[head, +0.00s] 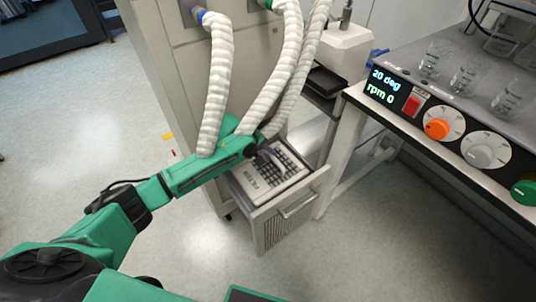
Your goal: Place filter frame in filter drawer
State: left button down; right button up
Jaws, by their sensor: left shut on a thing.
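The filter drawer (318,181) is pulled out of the lower front of the grey cabinet, with a bar handle on its front. The filter frame (257,186), a light panel with a dark grid and lettering, shows within the drawer's outline, lying roughly flat. I cannot tell whether it rests on the drawer's floor. My left gripper (270,157) reaches in from the left over the frame's far part and is shut on the frame; the grip itself is partly hidden by the gripper. My right gripper is not in view.
Several white corrugated hoses (219,75) hang from the cabinet (165,70) close above my left forearm. A bench with a control panel (440,125), knobs and glass beakers (468,77) stands right of the drawer.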

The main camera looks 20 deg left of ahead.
pick_arm(q)
jog(key=c, duration=0.8)
grip_release()
jog(key=p+v, duration=0.2)
jog(key=v, duration=1)
jog(key=shift+p, duration=0.3)
